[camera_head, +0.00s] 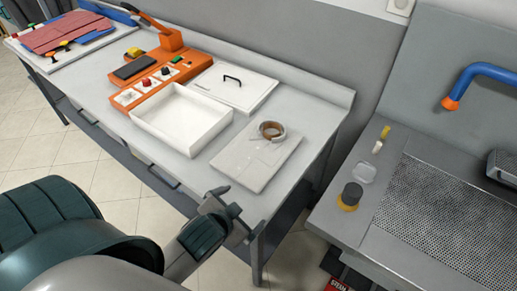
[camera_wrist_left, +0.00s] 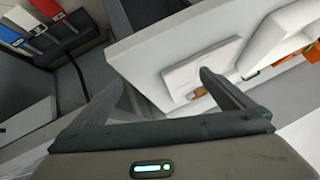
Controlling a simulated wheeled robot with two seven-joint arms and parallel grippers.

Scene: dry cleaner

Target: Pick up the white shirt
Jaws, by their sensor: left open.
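The rectangle also shows in the left wrist view (camera_wrist_left: 190,72), beyond the fingers. My left gripper (camera_head: 237,212) is open and empty, in front of the table's near edge and apart from the rectangle. In the left wrist view my left gripper (camera_wrist_left: 162,78) has both fingers spread. My right gripper is out of view.
An open white box (camera_head: 143,129) and a white lid (camera_head: 262,89) occupy the table's middle. An orange machine (camera_head: 135,95) stands behind the box. Folded red cloth (camera_head: 60,36) lies at the far left. A metal sink counter (camera_head: 340,215) stands right, across a gap.

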